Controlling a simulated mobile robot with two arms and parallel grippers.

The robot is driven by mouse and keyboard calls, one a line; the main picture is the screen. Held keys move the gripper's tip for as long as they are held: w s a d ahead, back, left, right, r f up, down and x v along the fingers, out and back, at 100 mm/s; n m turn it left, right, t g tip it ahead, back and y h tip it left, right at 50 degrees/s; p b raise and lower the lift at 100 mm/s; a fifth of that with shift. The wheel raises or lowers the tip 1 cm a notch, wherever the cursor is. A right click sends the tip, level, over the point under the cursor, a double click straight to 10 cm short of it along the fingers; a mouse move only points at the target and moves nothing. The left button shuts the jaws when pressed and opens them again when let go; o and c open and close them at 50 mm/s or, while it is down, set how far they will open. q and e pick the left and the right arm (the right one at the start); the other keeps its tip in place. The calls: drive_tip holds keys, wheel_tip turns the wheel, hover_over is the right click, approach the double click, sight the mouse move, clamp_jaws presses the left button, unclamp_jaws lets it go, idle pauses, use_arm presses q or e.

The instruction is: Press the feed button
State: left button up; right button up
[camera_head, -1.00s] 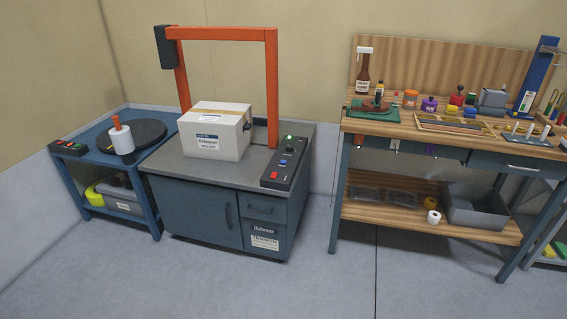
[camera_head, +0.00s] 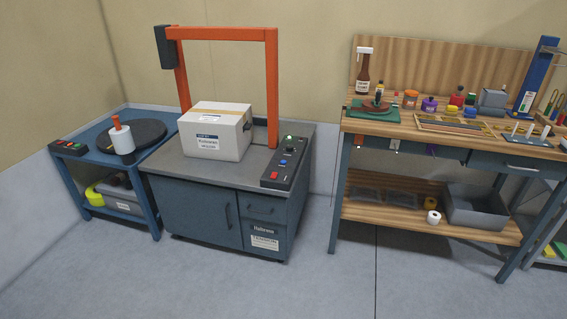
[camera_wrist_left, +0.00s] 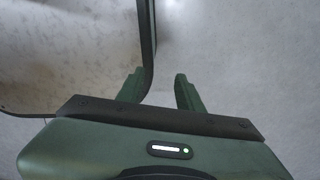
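A control panel (camera_head: 285,166) lies along the right side of the strapping machine's top (camera_head: 257,161). It carries a dark knob (camera_head: 289,142), a blue button (camera_head: 283,162) and a red button (camera_head: 274,175); their labels are too small to read, so I cannot tell which is the feed button. My left gripper (camera_wrist_left: 160,88) shows in the left wrist view, its two green fingers apart with nothing between them, above grey floor. It is away from the panel. Neither gripper is in the head view, and my right gripper is not seen.
A white taped carton (camera_head: 213,131) sits on the machine under the orange arch (camera_head: 272,75). A blue table (camera_head: 152,205) with a turntable and its own small button box (camera_head: 69,147) stands at left. A cluttered workbench (camera_head: 350,126) stands at right. The floor in front is clear.

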use_arm(q)
drive_tip(key=shift+a, duration=0.15)
clamp_jaws()
idle(1.8)
